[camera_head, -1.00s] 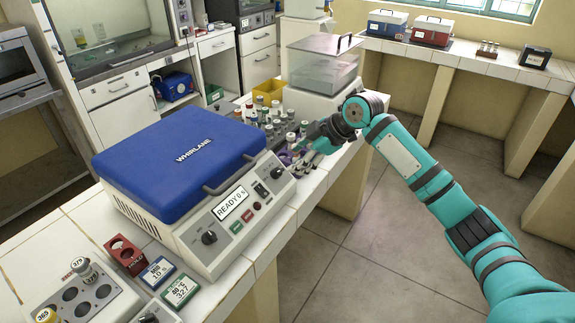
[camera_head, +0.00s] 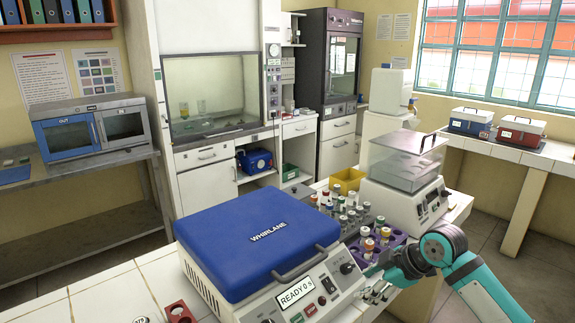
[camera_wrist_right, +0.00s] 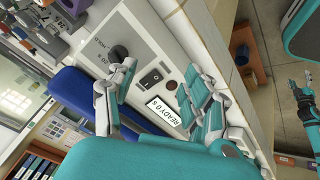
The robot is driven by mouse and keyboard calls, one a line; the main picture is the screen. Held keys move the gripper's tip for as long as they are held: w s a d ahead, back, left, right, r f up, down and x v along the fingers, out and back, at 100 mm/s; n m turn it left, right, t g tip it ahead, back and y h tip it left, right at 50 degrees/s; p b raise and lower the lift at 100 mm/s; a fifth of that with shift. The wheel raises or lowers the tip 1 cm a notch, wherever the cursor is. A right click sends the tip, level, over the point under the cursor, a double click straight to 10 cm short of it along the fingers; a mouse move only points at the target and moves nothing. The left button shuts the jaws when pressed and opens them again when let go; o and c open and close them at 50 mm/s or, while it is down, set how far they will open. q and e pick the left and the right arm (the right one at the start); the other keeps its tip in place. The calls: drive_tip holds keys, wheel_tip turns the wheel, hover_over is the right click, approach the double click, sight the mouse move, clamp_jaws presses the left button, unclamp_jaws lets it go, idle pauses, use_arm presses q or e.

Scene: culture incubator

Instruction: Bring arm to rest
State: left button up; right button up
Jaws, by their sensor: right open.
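My right gripper (camera_head: 376,290) is low at the right of the head view, beside the front right corner of the blue-lidded WHIRLANE centrifuge (camera_head: 262,237). In the right wrist view, its two fingers (camera_wrist_right: 158,88) are spread and hold nothing between them. Behind them are the centrifuge's front panel and its display (camera_wrist_right: 168,112), which reads READY 0 s. The centrifuge lid is down. Another teal arm end with grey fingers, seemingly my left gripper (camera_wrist_right: 302,88), shows small at the right edge of the right wrist view; its opening is unclear.
A purple rack (camera_head: 386,252) with capped tubes stands close behind my right gripper. A grey rack of vials, a yellow bin (camera_head: 347,180) and a clear-covered device (camera_head: 405,195) stand farther back. The bench's right edge is near, with open floor beyond.

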drive_tip(key=s+a+f+m+h, duration=0.1)
drive_tip(key=s+a+f+m, duration=0.45)
drive_tip(key=s+f, duration=0.95)
drive_tip(key=s+d+f+m+g+h, duration=0.15)
drive_tip(key=s+m, duration=0.25)
drive_tip(key=s, duration=0.6)
drive_tip(key=s+d+m+h, duration=0.2)
drive_tip(key=s+d+m, duration=0.1)
drive_tip(key=s, duration=0.7)
wheel_tip(320, 180, down, 25)
drive_tip(key=g, duration=0.2)
drive_tip(key=s+d+f, duration=0.2)
drive_tip(key=s+f, duration=1.5)
drive_tip(key=shift+d+g, duration=0.2)
drive_tip(key=shift+g, duration=0.15)
drive_tip(key=shift+f+h, duration=0.1)
drive_tip(key=shift+h, duration=0.15)
